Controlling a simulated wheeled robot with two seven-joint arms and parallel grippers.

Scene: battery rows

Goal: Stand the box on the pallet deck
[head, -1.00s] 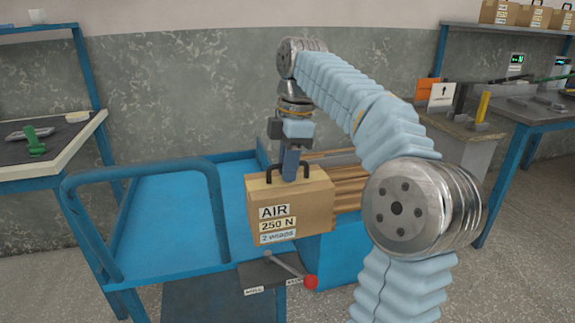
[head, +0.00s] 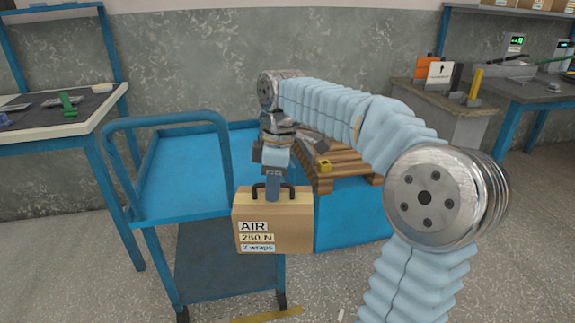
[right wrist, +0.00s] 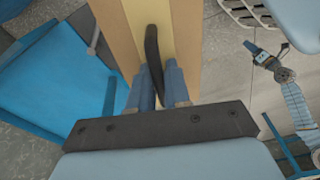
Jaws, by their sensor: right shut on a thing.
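The box (head: 272,222) is brown cardboard with a dark handle and labels reading AIR, 250 N and 2 wraps. My right gripper (head: 273,188) is shut on the handle, and the box hangs upright below it. In the right wrist view the fingers (right wrist: 160,88) close around the dark handle (right wrist: 152,50) on the box top (right wrist: 150,15). The slatted wooden pallet deck (head: 345,160) lies behind and right of the box, on a blue base. The box hides part of that base. My left gripper (right wrist: 260,54) shows small in the right wrist view; its jaws are unclear.
A blue cart (head: 185,180) with a raised handle rail stands left of the pallet. A grey tool with a yellow part (head: 323,165) lies at the pallet's left side. A grey cabinet (head: 440,125) and workbench stand to the right, another bench (head: 60,120) to the left.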

